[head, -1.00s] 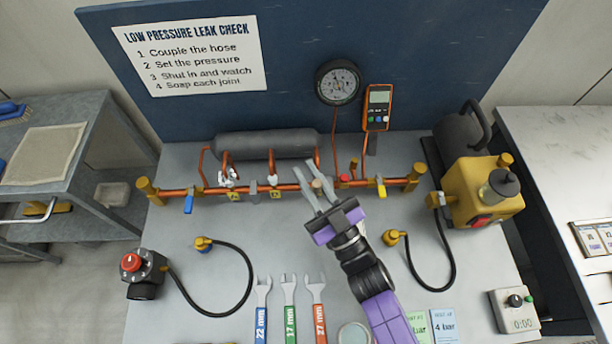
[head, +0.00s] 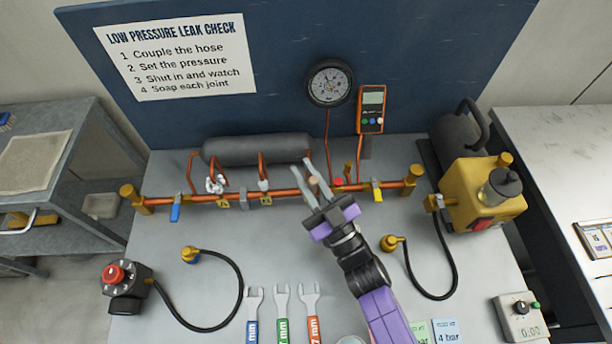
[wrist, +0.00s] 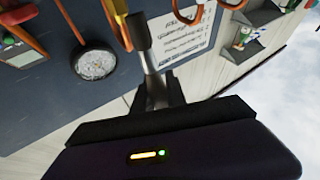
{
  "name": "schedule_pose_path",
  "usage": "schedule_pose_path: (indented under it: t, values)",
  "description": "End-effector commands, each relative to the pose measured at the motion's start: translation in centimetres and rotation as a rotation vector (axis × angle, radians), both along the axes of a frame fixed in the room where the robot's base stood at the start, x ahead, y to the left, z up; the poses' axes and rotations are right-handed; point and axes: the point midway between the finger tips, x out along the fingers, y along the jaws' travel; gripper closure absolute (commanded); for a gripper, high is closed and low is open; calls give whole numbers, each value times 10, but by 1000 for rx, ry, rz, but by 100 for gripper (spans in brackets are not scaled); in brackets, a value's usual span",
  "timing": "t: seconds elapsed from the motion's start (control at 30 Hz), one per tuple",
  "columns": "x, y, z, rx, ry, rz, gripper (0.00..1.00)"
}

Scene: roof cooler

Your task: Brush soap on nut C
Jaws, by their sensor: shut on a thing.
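My gripper (head: 295,166) reaches over the copper manifold pipe (head: 243,200). Nut C is not clearly visible; the third joint from the left lies around my fingers and is largely covered. White foam (head: 215,184) sits on the leftmost tagged joint. The second tagged joint (head: 264,184) has a smaller whitish patch. In the wrist view a grey finger (wrist: 153,75) shows, but the held thing and its contact cannot be made out.
A grey cylinder (head: 257,149) lies behind the pipe. Blue (head: 175,213) and yellow (head: 377,192) valve handles hang from it. A gauge (head: 330,82) and an orange meter (head: 371,109) are on the back panel. Wrenches (head: 283,310) and black hoses lie in front.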

Motion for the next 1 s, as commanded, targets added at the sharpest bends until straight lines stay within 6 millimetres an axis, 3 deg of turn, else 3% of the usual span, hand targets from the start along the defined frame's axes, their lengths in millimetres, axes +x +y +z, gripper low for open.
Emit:
schedule_pose_path:
  t: [0.13,0.5,1.0]
  values:
    - [6,0,-10,0,-1,0,100]
    - [24,0,-12,-1,0,0,100]
    - [28,0,-11,1,-1,-1,100]
